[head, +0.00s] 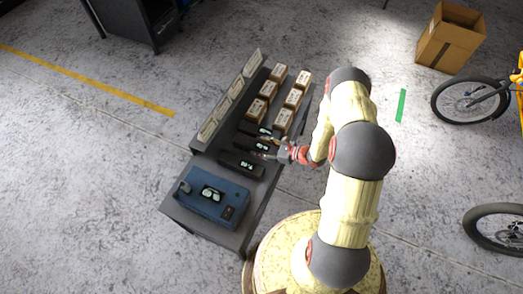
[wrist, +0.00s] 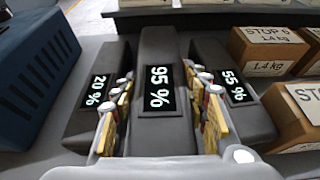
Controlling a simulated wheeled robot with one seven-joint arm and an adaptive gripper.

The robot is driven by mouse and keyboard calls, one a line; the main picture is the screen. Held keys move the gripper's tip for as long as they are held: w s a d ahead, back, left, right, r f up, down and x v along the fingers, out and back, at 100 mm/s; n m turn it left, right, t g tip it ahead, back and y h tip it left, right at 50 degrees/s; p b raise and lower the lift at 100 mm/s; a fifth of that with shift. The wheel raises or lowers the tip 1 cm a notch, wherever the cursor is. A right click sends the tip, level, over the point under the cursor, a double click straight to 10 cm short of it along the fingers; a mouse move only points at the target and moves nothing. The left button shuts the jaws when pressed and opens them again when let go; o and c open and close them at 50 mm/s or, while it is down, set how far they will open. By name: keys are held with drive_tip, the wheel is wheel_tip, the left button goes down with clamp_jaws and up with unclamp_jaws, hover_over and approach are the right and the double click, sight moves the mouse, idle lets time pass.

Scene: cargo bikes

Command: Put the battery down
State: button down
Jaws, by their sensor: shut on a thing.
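The battery reading 95 % (wrist: 158,130) is a dark block with a lit display. It stands between the two fingers of my gripper (wrist: 158,76), which is shut on it. In the head view my gripper (head: 266,149) is over the dark table, at the middle one of three batteries. A battery reading 20 % (wrist: 95,100) is on its left in the wrist view, and one reading 55 % (wrist: 232,95) is on its right. The held battery's underside is hidden, so I cannot tell whether it touches the table.
The blue box with a display (head: 213,197) stands at the near end of the table (head: 190,219). Several cardboard parcels (head: 255,109) stand at the far end. A labelled strip (head: 229,97) runs along the left edge. Bikes (head: 470,98) and an open carton (head: 447,44) are at the right.

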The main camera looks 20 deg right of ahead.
drive_tip(key=shift+w+f, duration=0.15)
drive_tip(key=shift+w, duration=0.15)
drive_tip(key=f, duration=0.1)
drive_tip(key=f+b, duration=0.2)
drive_tip(key=shift+w+f, duration=0.25)
drive_tip(key=shift+f, duration=0.1)
drive_tip(key=shift+r, duration=0.1)
drive_tip(key=c, duration=1.5)
unclamp_jaws()
drive_tip(key=shift+s+f, duration=0.1)
drive_tip(key=shift+f, duration=0.15)
drive_tip(key=o, duration=0.4)
drive_tip(key=shift+o, duration=0.6)
drive_tip(key=shift+r, duration=0.2)
